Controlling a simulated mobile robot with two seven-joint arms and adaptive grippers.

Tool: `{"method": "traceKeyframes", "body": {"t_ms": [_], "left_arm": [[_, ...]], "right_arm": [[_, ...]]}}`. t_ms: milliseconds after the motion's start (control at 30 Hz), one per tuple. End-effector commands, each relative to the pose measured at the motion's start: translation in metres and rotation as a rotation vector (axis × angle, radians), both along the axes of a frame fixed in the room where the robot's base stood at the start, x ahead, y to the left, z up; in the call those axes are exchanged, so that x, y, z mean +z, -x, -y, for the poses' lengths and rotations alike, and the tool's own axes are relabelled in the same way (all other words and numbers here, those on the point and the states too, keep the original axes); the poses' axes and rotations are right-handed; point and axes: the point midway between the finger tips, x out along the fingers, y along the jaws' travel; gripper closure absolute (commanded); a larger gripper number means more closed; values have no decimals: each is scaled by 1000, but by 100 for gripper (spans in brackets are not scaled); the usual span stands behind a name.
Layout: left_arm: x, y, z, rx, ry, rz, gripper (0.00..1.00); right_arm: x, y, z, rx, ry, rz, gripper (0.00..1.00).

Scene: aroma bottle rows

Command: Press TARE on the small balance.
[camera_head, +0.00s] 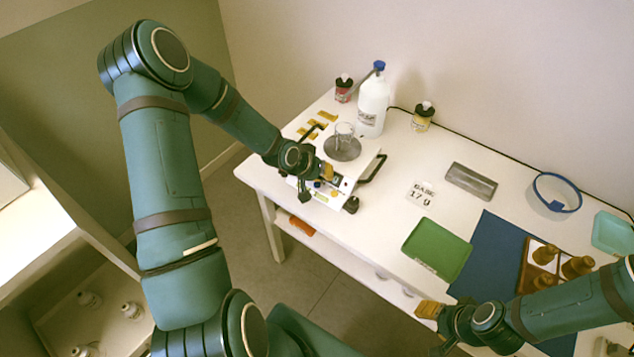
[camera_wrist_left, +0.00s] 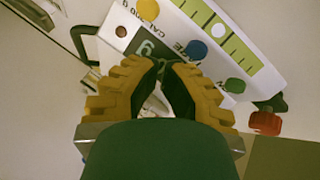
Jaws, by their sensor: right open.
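The small white balance (camera_head: 368,160) stands at the left end of the table, with a glass beaker (camera_head: 344,131) on its round grey pan (camera_head: 337,155). In the left wrist view its panel shows a yellow button (camera_wrist_left: 148,9), a blue button (camera_wrist_left: 196,50) beside the partly hidden TARE lettering, and a green button (camera_wrist_left: 235,85). My left gripper (camera_head: 329,173) is over the front panel. In the left wrist view its yellow fingertips (camera_wrist_left: 166,64) meet, empty, beside the blue button and overlapping the display; contact is unclear. My right gripper (camera_head: 427,309) is open at the table's front edge.
A white bottle with a blue cap (camera_head: 373,103) and small jars (camera_head: 422,117) stand behind the balance. A green tray (camera_head: 437,249), a grey bar (camera_head: 471,181), a "BASE 17 g" card (camera_head: 420,194) and a blue mat (camera_head: 490,252) lie to the right.

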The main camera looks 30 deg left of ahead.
Motion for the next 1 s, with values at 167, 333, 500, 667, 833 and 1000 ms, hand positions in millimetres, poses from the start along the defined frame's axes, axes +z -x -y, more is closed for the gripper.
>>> {"method": "traceKeyframes", "body": {"t_ms": [167, 333, 500, 667, 833, 1000], "left_arm": [[2, 0, 0, 0, 0, 0, 100], [14, 0, 0, 0, 0, 0, 100], [30, 0, 0, 0, 0, 0, 100], [45, 0, 0, 0, 0, 1, 100], [51, 0, 0, 1, 0, 1, 100], [50, 0, 0, 1, 1, 0, 100]], "right_arm": [[1, 0, 0, 0, 0, 0, 53], [12, 0, 0, 0, 0, 0, 53], [25, 0, 0, 0, 0, 0, 53], [37, 0, 0, 0, 0, 0, 53], [42, 0, 0, 0, 0, 0, 53], [40, 0, 0, 0, 0, 0, 53]]}}
